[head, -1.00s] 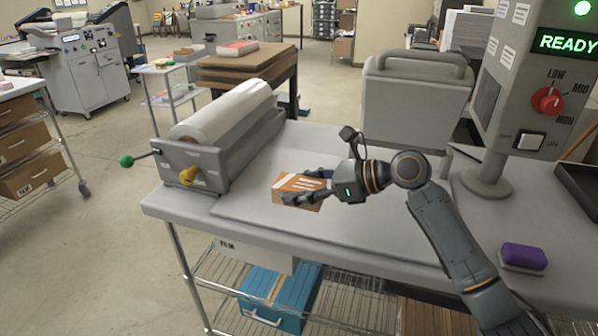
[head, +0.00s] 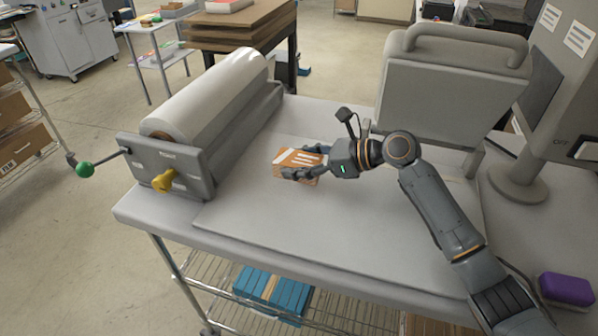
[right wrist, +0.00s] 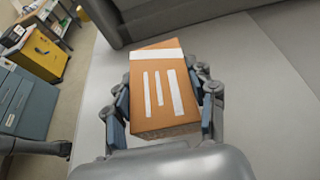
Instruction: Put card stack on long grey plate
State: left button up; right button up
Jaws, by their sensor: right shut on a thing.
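The card stack (head: 299,158) is an orange-brown block with white stripes on top. My right gripper (head: 301,163) is shut on it, with one finger along each side. The right wrist view also shows the card stack (right wrist: 158,95) between the two fingers of the right gripper (right wrist: 163,85). The long grey plate (head: 300,225) appears as a thin flat slab on the table, with the stack over its far left part. I cannot tell whether the stack touches the plate. My left gripper is not in view.
A roll laminator (head: 205,110) with a white film roll, a yellow knob and a green-ended crank stands at the left. A grey case-like machine (head: 450,85) stands behind my right arm. A purple-topped block (head: 566,289) lies at the right. The plate's front is clear.

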aim_at(299, 185)
jog(key=f, duration=0.4)
jog(key=shift+w+p, duration=0.2)
jog(key=shift+p, duration=0.1)
jog(key=shift+f, duration=0.1)
jog(key=o, duration=1.2)
jog(key=shift+c, duration=0.2)
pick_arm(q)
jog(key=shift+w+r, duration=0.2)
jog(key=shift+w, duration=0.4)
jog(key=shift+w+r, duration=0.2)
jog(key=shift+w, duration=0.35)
pick_arm(e)
jog(key=shift+o, duration=0.6)
jog(key=p+v, duration=0.2)
jog(key=v, duration=0.1)
jog(key=p+v, duration=0.3)
jog(key=v, duration=0.1)
jog(key=p+v, duration=0.3)
jog(key=v, duration=0.1)
jog(key=shift+r, duration=0.3)
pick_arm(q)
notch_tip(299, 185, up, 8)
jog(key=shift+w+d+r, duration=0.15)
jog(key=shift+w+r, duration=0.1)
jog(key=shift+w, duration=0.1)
pick_arm(e)
jog(key=shift+s+d, duration=0.25)
jog(key=shift+d, duration=0.2)
